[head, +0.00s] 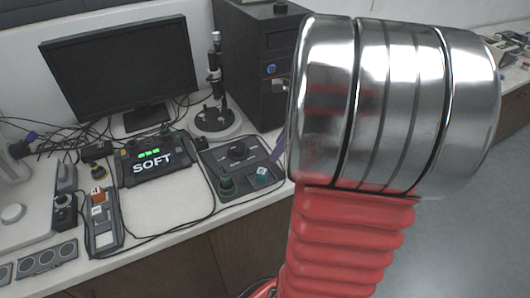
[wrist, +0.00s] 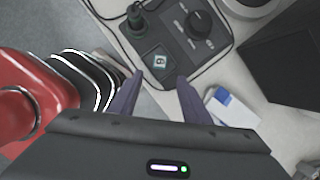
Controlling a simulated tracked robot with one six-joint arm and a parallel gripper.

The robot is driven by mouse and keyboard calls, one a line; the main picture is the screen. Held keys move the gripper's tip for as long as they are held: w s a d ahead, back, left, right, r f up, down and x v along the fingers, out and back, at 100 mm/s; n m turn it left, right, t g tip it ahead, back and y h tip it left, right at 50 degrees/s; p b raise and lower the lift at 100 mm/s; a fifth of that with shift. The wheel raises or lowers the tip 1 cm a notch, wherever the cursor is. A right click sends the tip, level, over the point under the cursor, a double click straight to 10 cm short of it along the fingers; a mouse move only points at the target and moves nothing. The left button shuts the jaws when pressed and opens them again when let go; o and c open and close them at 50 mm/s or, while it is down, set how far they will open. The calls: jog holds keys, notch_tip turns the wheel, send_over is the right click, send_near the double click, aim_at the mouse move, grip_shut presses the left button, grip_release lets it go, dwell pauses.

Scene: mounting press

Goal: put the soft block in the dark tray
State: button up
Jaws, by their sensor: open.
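An orange block (head: 97,195) sits at the far end of a grey device (head: 104,232) at left. Neither block is plainly the soft one by look. The fingers are apart with nothing held. In the head view my arm hides most of the gripper. I cannot make out a dark tray for certain.
A box with a lit screen (head: 152,159) reads SOFT. A joystick (head: 227,183) and a knob rise from the panel near the teal block. A microscope (head: 214,90), monitor (head: 122,68) and black computer case (head: 258,50) stand behind. A white-and-blue item (wrist: 231,106) lies right of my fingers.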

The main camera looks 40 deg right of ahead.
jog(key=s+a+r+n, duration=0.1)
jog(key=a+r+n, duration=0.1)
jog(key=a+n, duration=0.8)
jog(key=s+a+r+n+t+h, duration=0.1)
jog(key=s+a+r+n, duration=0.1)
jog(key=a+n, duration=0.7)
jog(key=s+a+r+n+h, duration=0.1)
jog(key=s+a+r+n, duration=0.1)
jog(key=a+n, duration=0.8)
jog(key=shift+s+a+r+n+t, duration=0.2)
jog(key=shift+a+n+t, duration=0.15)
jog(key=shift+n, duration=0.25)
